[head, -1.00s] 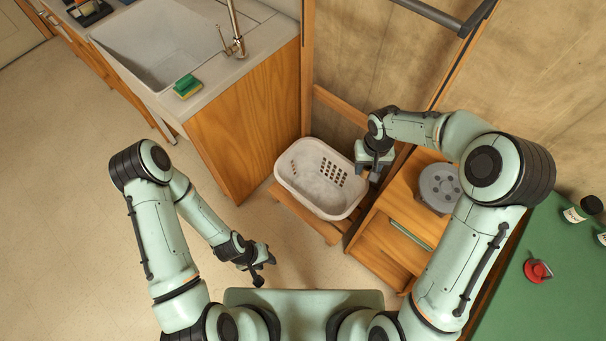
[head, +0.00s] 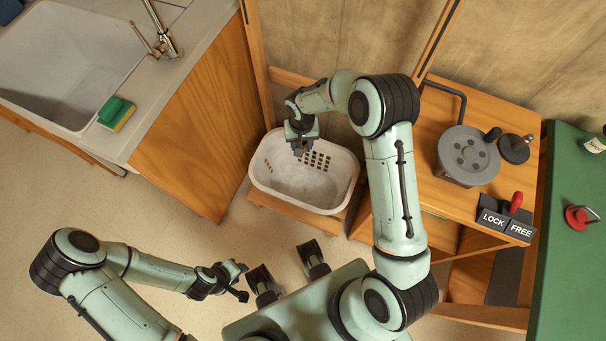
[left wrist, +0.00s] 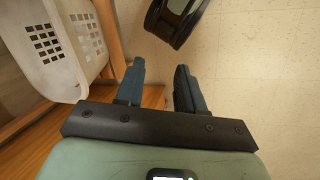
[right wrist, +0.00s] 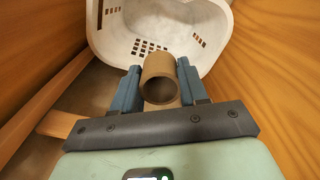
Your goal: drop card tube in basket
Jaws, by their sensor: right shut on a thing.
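The card tube (right wrist: 159,78) is a short brown hollow cylinder, seen end-on in the right wrist view. My right gripper (right wrist: 160,88) is shut on it, one finger on each side. The white basket (right wrist: 180,20) lies beyond the tube there. In the head view the basket (head: 262,178) stands on a low wooden stand, and my right gripper (head: 303,148) is over its back part. The tube is hard to make out in that view. My left gripper (left wrist: 158,85) is open and empty, and shows low at the left in the head view (head: 238,282). The basket also shows in the left wrist view (left wrist: 62,75).
A sink cabinet (head: 195,130) with a green and yellow sponge (head: 116,114) stands left of the basket. Right of it is a wooden cart (head: 440,195) with a grey disc device (head: 468,155) and a LOCK/FREE panel (head: 506,219). A green bench (head: 570,270) is at far right.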

